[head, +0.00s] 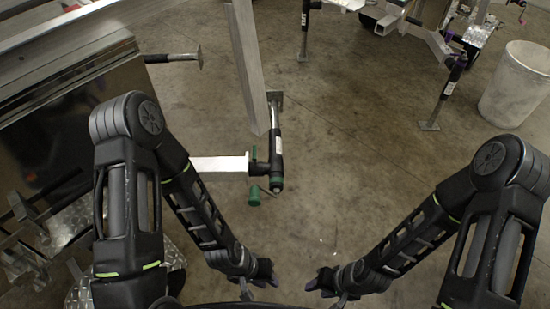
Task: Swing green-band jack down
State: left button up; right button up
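The green-band jack (275,147) is a dark and grey tube with green bands near its lower end in the head view. It is mounted at the end of a pale metal arm (218,164). Its square foot plate (274,97) points away from me, so the jack looks laid over, not upright. A green handle piece (254,196) shows beside its near end. My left gripper (264,273) is low in the view, nearer to me than the jack and apart from it. My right gripper (322,283) is to its right, also empty-looking. Finger opening is unclear on both.
A long metal beam (246,65) runs just left of the jack. Another jack (175,58) lies level at upper left. A purple-band jack (445,95) and another jack (304,28) stand upright. A whitish bin (515,84) is at right. The middle floor is clear.

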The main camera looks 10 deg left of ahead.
aim_at(274, 168)
jog(key=i+l, duration=1.15)
jog(key=i, duration=0.2)
